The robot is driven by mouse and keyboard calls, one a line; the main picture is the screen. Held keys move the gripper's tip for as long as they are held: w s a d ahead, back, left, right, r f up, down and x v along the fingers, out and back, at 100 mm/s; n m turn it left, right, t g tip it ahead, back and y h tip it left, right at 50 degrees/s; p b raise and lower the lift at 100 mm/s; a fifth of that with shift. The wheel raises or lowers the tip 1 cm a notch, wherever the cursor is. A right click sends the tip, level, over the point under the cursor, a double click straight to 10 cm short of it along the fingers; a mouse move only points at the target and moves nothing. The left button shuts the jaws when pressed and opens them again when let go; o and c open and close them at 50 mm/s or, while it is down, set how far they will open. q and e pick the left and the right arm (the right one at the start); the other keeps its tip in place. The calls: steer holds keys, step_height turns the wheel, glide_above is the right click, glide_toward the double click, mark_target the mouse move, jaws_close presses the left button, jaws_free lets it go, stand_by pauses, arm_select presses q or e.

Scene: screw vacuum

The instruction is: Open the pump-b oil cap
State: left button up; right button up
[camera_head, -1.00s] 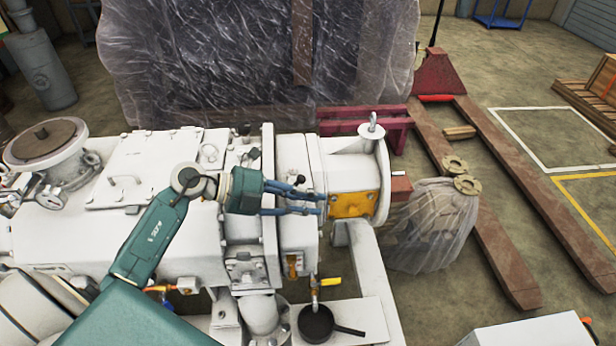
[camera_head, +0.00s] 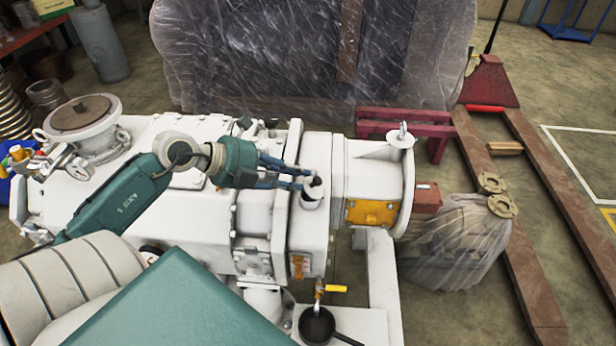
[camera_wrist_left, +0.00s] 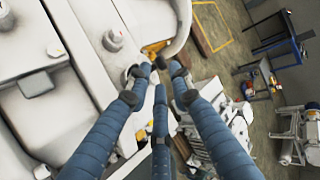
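The white pump (camera_head: 190,225) fills the left and middle of the head view. A short white neck (camera_head: 312,199) with a dark top, which looks like the oil cap, stands on it. My left gripper (camera_head: 306,181) has its blue fingers spread right at this cap. The fingertips partly hide the cap, and I cannot tell whether they touch it. In the left wrist view the fingers (camera_wrist_left: 159,76) are apart, with nothing clearly held between them. A round fitting (camera_wrist_left: 113,40) on the white casing shows left of the fingertips there. My right gripper is not in view.
A yellow-handled valve (camera_head: 331,289) and a black pan (camera_head: 317,325) are below the pump's front. An orange plate (camera_head: 371,213) and a lifting eye (camera_head: 402,131) are right of the cap. A plastic-wrapped machine (camera_head: 300,60) stands behind.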

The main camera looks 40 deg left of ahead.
mark_target(314, 180)
arm_select(q)
steer(key=x, duration=0.2)
steer(key=shift+w+d+f, duration=0.1)
steer(key=shift+w+d, duration=0.05)
steer(key=shift+w, duration=0.15)
steer(key=shift+x, duration=0.8)
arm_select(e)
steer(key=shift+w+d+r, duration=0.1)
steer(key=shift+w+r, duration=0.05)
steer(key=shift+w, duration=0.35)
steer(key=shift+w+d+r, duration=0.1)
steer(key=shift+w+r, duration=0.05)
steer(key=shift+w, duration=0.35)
arm_select(q)
steer(key=shift+s, duration=0.1)
jaws_close()
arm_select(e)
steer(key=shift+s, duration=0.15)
